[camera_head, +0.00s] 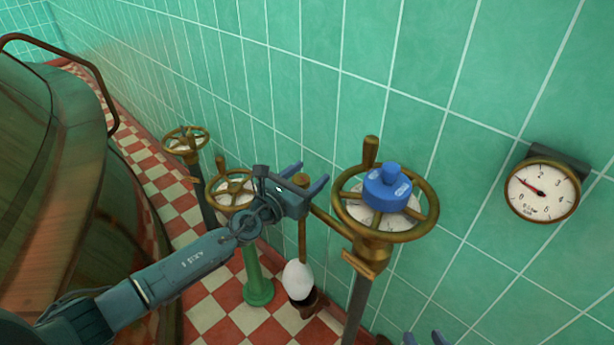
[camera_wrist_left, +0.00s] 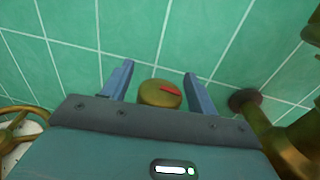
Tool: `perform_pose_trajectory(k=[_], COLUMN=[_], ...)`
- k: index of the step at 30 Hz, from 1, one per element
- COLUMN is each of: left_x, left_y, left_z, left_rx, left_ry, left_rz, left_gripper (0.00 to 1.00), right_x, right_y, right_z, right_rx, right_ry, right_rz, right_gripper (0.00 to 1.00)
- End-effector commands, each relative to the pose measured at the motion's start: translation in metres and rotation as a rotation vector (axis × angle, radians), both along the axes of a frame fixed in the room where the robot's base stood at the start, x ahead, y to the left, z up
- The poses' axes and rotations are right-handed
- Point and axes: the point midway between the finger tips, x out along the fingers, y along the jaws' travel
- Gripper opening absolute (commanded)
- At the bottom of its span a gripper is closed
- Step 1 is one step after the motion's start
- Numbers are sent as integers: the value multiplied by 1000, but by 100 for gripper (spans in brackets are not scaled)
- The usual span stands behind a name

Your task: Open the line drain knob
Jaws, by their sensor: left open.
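The drain knob is a small round brass knob with a red mark, clearest in the left wrist view (camera_wrist_left: 150,95). It also shows in the head view (camera_head: 301,179), partly hidden by my left gripper. My left gripper (camera_head: 305,177) is open, with its two blue fingers on either side of the knob. In the left wrist view the fingers (camera_wrist_left: 159,82) show small gaps on both sides of the knob. Two blue fingertips of my right gripper (camera_head: 424,339) show apart at the bottom edge of the head view; the rest is out of frame.
A large brass handwheel (camera_head: 427,205) with a blue hub (camera_head: 387,187) stands close on the right. Smaller handwheels (camera_head: 186,139) stand behind on the left. A white bulb-shaped thing (camera_head: 298,281) is below. A gauge (camera_head: 542,191) is on the green tiled wall; a copper kettle (camera_head: 50,190) is left.

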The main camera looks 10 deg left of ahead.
Motion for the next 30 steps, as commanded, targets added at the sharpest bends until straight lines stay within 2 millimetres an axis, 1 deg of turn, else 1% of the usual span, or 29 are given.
perform_pose_trajectory(k=[8, 24, 26, 30], left_x=[1, 1, 1, 1], left_y=[-1, -1, -1, 0], left_z=[0, 0, 0, 4], left_rx=[0, 0, 0, -3], left_ry=[0, 0, 0, 3], left_rz=[0, 0, 1, 37], left_gripper=[59, 15, 14, 14], right_x=[0, -1, -2, -4], right_y=[-1, -1, -1, 1], right_z=[2, 0, 0, 7], right_rx=[0, 0, -1, 2], right_ry=[-5, 3, 4, 30], right_rz=[-1, -1, -1, 2], right_gripper=[36, 36, 36, 36])
